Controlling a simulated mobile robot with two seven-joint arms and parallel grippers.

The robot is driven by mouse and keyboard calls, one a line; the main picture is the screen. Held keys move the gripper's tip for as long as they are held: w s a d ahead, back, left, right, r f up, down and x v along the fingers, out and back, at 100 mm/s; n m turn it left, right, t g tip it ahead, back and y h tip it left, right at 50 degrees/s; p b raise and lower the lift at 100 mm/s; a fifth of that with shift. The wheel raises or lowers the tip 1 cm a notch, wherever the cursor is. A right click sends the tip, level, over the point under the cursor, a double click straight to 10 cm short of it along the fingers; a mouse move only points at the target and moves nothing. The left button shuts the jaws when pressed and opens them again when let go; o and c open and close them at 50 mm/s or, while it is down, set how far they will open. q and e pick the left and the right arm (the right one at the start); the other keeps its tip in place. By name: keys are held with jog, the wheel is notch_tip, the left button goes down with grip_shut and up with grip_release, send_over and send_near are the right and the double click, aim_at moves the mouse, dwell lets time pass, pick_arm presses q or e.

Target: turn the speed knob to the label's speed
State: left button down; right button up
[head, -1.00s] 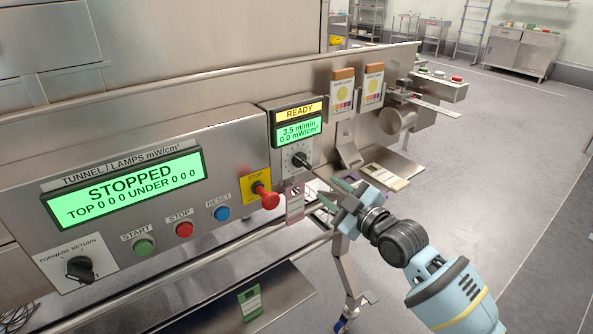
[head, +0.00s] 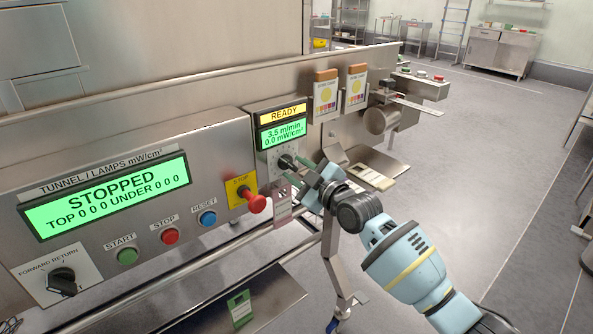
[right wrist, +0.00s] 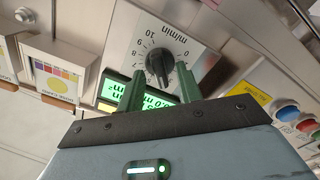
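The speed knob (head: 286,162) is a black knob on a white dial, under a green display (head: 283,133) reading 3.5 m/min and 0.0 mW/cm². In the right wrist view the knob (right wrist: 159,64) sits on a numbered m/min dial, seen upside down. My right gripper (head: 298,170) is open, with its green fingers at the dial. In the wrist view the fingertips (right wrist: 158,70) lie on either side of the knob with gaps; contact cannot be told. A pink tag (head: 283,205) hangs below the panel, its print unreadable. My left gripper is out of view.
A red stop knob on yellow (head: 256,203) is close left of the dial. START (head: 127,256), STOP (head: 170,237) and RESET (head: 208,219) buttons and a forward/return switch (head: 62,281) are farther left. A big display (head: 105,195) reads STOPPED. Open floor lies right.

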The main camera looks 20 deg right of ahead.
jog(key=shift+w+a, duration=0.1)
jog(key=shift+w, duration=0.2)
grip_shut()
jog(key=shift+m, duration=0.3)
